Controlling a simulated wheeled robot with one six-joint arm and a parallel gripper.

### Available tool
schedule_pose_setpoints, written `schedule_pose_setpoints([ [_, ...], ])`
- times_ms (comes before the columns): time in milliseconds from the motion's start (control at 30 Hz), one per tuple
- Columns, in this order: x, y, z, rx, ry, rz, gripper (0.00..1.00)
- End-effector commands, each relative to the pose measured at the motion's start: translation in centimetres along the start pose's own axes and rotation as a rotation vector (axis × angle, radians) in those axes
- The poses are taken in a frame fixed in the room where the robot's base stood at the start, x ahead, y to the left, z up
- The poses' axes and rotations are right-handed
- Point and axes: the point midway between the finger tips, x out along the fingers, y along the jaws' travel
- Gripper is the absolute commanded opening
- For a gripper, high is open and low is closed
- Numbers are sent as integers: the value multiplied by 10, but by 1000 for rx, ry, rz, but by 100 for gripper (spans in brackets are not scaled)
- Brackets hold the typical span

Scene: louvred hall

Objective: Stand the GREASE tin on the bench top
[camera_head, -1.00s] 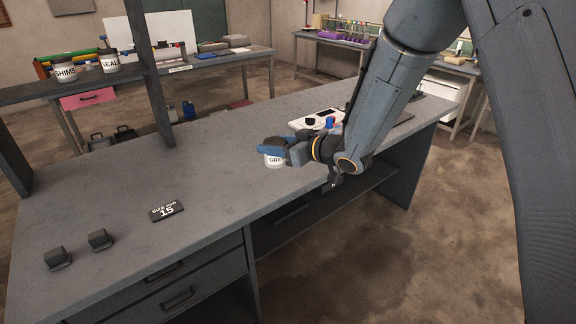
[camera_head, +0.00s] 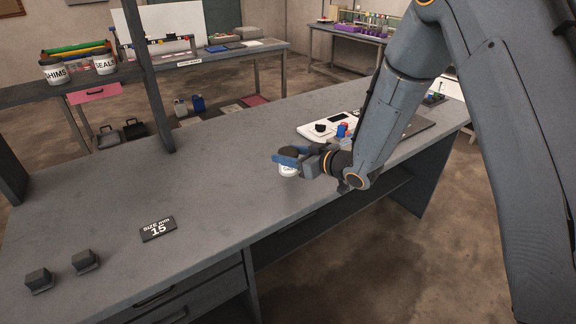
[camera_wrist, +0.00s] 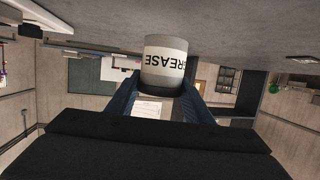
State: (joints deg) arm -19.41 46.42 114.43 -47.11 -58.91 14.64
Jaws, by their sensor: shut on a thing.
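The GREASE tin (camera_head: 288,170) is a small white tin with a dark lid, over the middle of the grey bench top (camera_head: 215,185). My gripper (camera_head: 287,161) is shut on it, with a blue finger across its upper part. In the wrist view the GREASE tin (camera_wrist: 165,62) sits between the two blue fingers, its label upside down in that picture. Its base end is close to the bench surface (camera_wrist: 230,38). I cannot tell whether it touches the bench. In the head view the tin looks upright.
A white device (camera_head: 335,125) and a red-and-blue item (camera_head: 342,131) lie behind my gripper. A "SIZE mm 15" sign (camera_head: 158,228) and two dark blocks (camera_head: 85,261) are at front left. SHIMS (camera_head: 54,71) and SEALS (camera_head: 104,64) tins stand on a shelf. The bench's middle is clear.

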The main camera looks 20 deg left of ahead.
Motion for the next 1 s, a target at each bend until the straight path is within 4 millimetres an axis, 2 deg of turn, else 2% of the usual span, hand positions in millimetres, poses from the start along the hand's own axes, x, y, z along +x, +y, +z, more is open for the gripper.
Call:
schedule_pose_setpoints([
  [133,3,-1,8,-1,1,-2,20],
  [433,14,-3,39,-1,1,-4,20],
  [867,16,-3,44,-2,2,-5,20],
  [900,16,-3,45,-2,1,-5,50],
  [1000,16,-3,44,-2,1,-5,65],
])
